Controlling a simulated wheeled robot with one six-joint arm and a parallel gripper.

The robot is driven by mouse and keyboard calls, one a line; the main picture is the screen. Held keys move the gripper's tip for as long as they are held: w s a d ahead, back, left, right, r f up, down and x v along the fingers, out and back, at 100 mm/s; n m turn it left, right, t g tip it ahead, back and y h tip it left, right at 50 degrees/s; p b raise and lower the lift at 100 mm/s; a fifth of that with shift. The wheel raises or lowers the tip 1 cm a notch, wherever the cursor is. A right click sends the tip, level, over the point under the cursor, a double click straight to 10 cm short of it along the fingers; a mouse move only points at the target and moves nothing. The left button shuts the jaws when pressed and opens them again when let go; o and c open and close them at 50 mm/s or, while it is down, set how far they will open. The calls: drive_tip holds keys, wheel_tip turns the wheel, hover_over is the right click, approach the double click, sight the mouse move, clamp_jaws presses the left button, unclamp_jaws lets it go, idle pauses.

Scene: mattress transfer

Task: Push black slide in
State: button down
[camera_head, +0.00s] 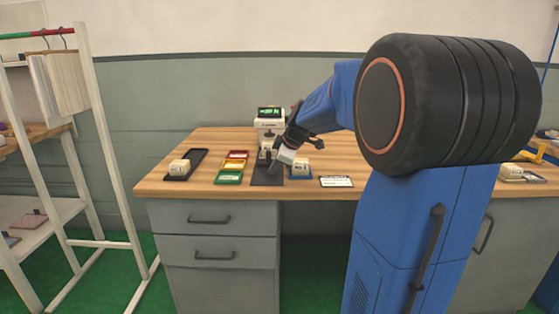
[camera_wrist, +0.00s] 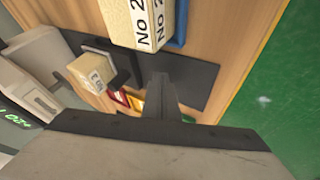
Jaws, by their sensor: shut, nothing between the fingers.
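The white device (camera_head: 270,122) with a lit green display stands at the back of the desk; part of it shows at the left of the wrist view (camera_wrist: 30,75). A small black slide (camera_wrist: 122,65) sticks out at the device's front, with a pale labelled block (camera_wrist: 91,74) on or beside it. A flat dark mat (camera_wrist: 200,82) lies in front of the device. My gripper (camera_wrist: 160,82) is shut and empty, its dark fingers over the mat close to the slide. I cannot tell whether they touch it. In the head view my gripper (camera_head: 273,167) partly hides this area.
A blue tray (camera_head: 300,175) with a pale block (camera_head: 300,166) is just right of the mat. Red, yellow and green trays (camera_head: 229,178) are left, then a black tray (camera_head: 198,155) with another block. A label card (camera_head: 336,182) lies at the desk's front right.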

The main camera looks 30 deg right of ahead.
sight(272, 160)
drive_tip(key=shift+w+d+r, duration=0.1)
drive_tip(key=shift+w+d, duration=0.5)
drive_tip(key=shift+w, duration=0.2)
drive_tip(key=shift+w+d, duration=0.55)
drive_tip(key=shift+w, duration=0.25)
drive_tip(key=w+d, duration=0.1)
drive_tip(key=w, duration=0.1)
drive_tip(key=w+d, duration=0.1)
drive_tip(key=w, duration=0.1)
drive_tip(key=shift+d, duration=0.3)
drive_tip(key=shift+d+r, duration=0.1)
drive_tip(key=shift+w, duration=0.1)
